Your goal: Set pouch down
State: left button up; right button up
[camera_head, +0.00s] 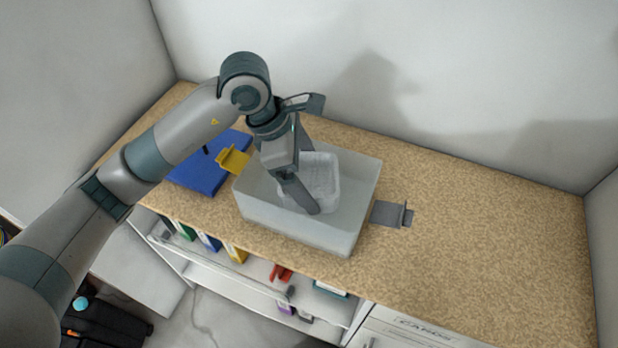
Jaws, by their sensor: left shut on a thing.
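A pale, translucent, box-like item (325,172), which I take to be the pouch, is inside a larger clear bin (345,237) on the counter. My left gripper (308,182) reaches down into the bin from above and is shut on the pale item, one finger across its near left side. The fingers hide part of the item. I cannot tell whether its underside touches the bin floor. My right gripper is not in view.
The wood-grain counter (480,240) is clear on the right. A grey bracket-like piece (390,214) lies right of the bin. A blue folder (205,172) and a yellow piece (233,159) lie left of it. Walls stand behind and at both sides. Shelves with binders (236,251) are below.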

pick_arm(q)
jog(key=shift+f, duration=1.1)
jog(key=shift+f, duration=0.15)
jog(key=o, duration=0.8)
jog(key=shift+r, duration=0.2)
